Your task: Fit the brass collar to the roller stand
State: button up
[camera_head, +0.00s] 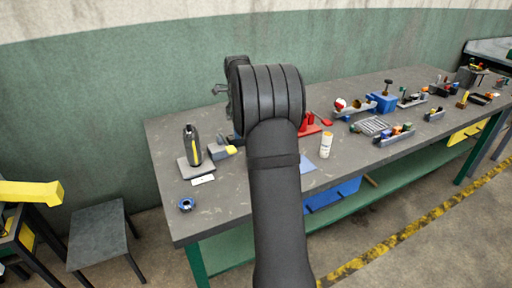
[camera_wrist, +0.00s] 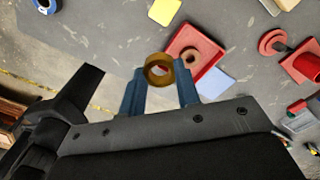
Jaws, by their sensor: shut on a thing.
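In the wrist view, my gripper (camera_wrist: 160,80) is shut on the brass collar (camera_wrist: 157,72), a short, golden-brown ring held between the two blue fingers. The collar's hole shows from above, and the table lies below it. A red tray (camera_wrist: 178,43) with a brownish ring-shaped piece in it shows just beyond the collar to the right. I cannot tell for sure which object is the roller stand. In the head view, my arm hides the fingertips and the collar.
The grey bench (camera_head: 225,200) holds a blue ring (camera_head: 186,204), a dark-and-yellow tool (camera_head: 192,148) on a base, a white bottle (camera_head: 326,145) and red parts (camera_head: 308,126). Several small fixtures crowd its right side. The front left is mostly clear. A red cylinder (camera_wrist: 309,66) shows in the wrist view.

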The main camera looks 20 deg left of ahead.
jog(key=a+r+n, duration=0.2)
jog(key=a, duration=0.4)
jog(key=s+a+r+n, duration=0.1)
jog(key=a+r, duration=0.2)
jog(key=a, duration=0.3)
jog(key=a+r+n, duration=0.2)
jog(key=a+r, duration=0.1)
jog(key=a, duration=0.4)
jog(key=shift+s+n, duration=0.2)
jog(key=shift+n, duration=0.1)
jog(key=shift+f, duration=2.35)
jog(key=shift+f, duration=1.4)
jog(key=o, duration=1.1)
jog(key=shift+r, duration=3.75)
